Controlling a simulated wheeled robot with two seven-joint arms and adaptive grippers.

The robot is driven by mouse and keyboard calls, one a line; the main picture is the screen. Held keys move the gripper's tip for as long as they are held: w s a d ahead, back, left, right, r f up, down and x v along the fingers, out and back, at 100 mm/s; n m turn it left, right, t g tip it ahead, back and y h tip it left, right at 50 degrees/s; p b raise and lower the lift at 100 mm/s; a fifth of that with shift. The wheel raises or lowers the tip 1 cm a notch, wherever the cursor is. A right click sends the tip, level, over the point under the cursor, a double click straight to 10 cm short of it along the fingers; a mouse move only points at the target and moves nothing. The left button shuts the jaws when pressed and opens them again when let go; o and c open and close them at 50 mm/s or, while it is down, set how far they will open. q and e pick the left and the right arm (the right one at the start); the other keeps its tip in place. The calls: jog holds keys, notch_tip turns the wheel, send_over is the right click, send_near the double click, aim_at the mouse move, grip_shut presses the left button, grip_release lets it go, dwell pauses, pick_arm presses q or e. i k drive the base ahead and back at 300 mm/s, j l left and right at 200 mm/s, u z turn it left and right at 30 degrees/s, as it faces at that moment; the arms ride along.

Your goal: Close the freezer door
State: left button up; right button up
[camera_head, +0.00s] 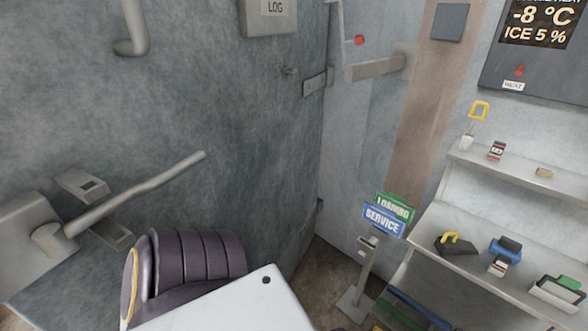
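A large grey frosted panel (225,120), which looks like the freezer door, fills the left and middle of the head view. A long grey lever handle (140,190) juts from a mount at its left side. A hinge-like bracket (318,82) sits at its right edge, where it meets a paler wall. I cannot tell how far the door stands open, as its free edge is not clearly shown. Neither my left nor my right gripper is in view, and nothing is seen touching the handle.
A shelf unit (510,172) with several small items stands at the right, below a dark display (540,40) reading -8 °C. A post with a green LOADING sign (394,208) and a blue SERVICE sign (383,220) stands near the corner. A ribbed dark purple object (195,262) is low in front.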

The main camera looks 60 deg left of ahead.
aim_at(98, 98)
jog(key=u, duration=2.15)
